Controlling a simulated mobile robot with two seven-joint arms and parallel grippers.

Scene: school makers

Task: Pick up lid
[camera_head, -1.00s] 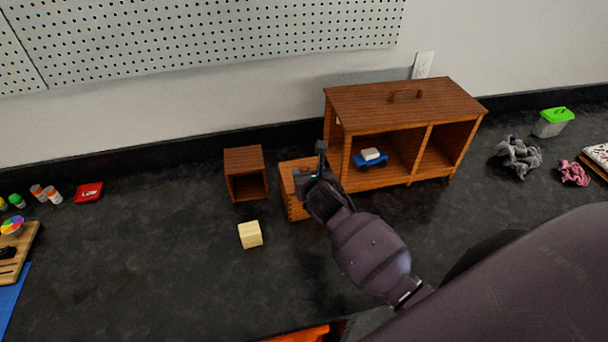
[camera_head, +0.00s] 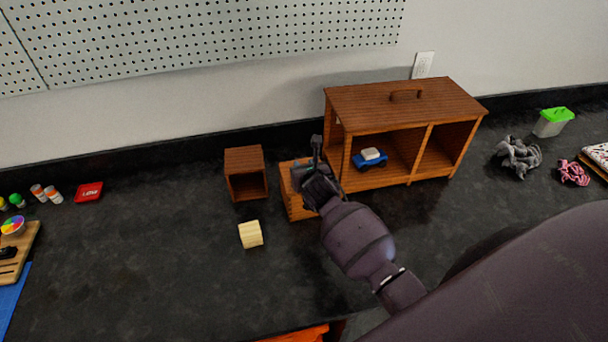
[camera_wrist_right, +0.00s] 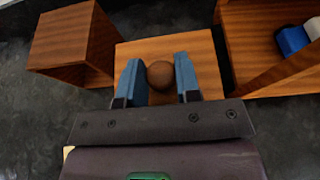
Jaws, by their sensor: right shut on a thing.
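The lid (camera_wrist_right: 133,48) is a flat, light-brown wooden panel with a round dark-brown knob (camera_wrist_right: 160,75). It is on top of a small wooden box (camera_head: 300,207) with jointed corners, between the small open cube and the large cabinet. My right gripper (camera_wrist_right: 158,68) is shut on the knob, with one blue-grey finger on each side of it. In the head view the right gripper (camera_head: 308,168) and its wrist cover much of the lid. I cannot tell whether there is a gap between lid and box. My left gripper is not in view.
A large wooden cabinet (camera_head: 405,103) holding a blue toy car (camera_head: 369,161) stands close on the right. A small open wooden cube (camera_head: 244,160) is on the left. A pale yellow block (camera_head: 251,234) lies in front.

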